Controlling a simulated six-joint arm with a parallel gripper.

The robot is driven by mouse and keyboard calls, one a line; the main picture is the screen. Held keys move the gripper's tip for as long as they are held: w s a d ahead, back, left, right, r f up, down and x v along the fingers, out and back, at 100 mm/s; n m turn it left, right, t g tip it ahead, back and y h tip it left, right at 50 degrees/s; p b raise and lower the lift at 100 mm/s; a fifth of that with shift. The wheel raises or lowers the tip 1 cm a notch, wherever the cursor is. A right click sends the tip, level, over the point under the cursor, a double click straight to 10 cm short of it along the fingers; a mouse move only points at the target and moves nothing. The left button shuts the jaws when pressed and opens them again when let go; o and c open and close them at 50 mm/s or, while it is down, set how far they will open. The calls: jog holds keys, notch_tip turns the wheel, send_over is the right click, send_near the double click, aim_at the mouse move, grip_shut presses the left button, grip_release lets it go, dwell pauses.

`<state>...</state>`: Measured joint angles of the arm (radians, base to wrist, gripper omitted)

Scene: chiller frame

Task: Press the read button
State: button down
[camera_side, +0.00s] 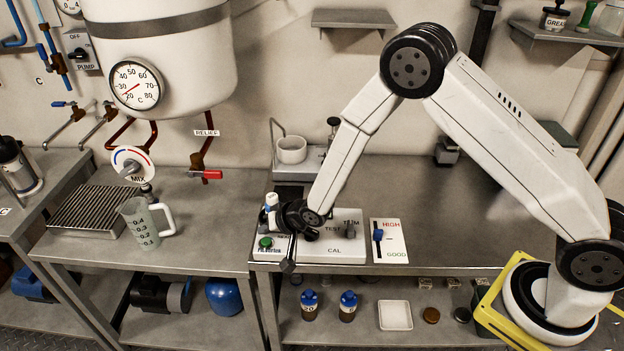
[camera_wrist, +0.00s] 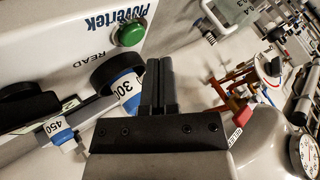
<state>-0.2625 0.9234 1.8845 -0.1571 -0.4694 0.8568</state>
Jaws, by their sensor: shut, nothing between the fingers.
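The green read button (camera_wrist: 131,33) is on the front of a white instrument (camera_wrist: 60,35) marked Plovertek, with the word READ beside it in the wrist view. In the side view the button (camera_side: 265,242) is at the left end of the instrument (camera_side: 345,252). My gripper (camera_wrist: 160,64) is shut and empty. In the wrist view its tips are just below and right of the button, with a visible gap in the picture. In the side view my gripper (camera_side: 288,266) hangs in front of the instrument, right of the button, and hides part of its face.
Blue-and-white labelled vials (camera_wrist: 122,88) and a dark round part are close to my fingers in the wrist view. A HIGH/GOOD panel (camera_side: 389,240) stands right of the instrument. A measuring jug (camera_side: 140,222) is on the left bench. The bench right of the panel is clear.

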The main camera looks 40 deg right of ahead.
aim_at(269, 243)
jog(key=shift+r, duration=2)
jog(key=shift+s+d+r, duration=0.1)
jog(key=shift+d+r, duration=0.1)
jog(key=shift+d, duration=0.05)
jog(key=s+d+r+n+g+h, duration=0.1)
jog(key=s+d+r+g, duration=0.1)
jog(key=s+d, duration=0.3)
jog(key=s+d+r+n+g+h, duration=0.1)
jog(key=s+d+r, duration=0.3)
jog(key=s, duration=0.6)
jog(key=s+d+r+n+g+h, duration=0.1)
jog(key=s+d+r+n+g, duration=0.1)
jog(key=s, duration=0.6)
jog(key=d+r+g, duration=0.1)
jog(key=d+r, duration=0.1)
jog(key=d, duration=0.1)
jog(key=shift+d+n, duration=0.3)
jog(key=shift+n, duration=0.1)
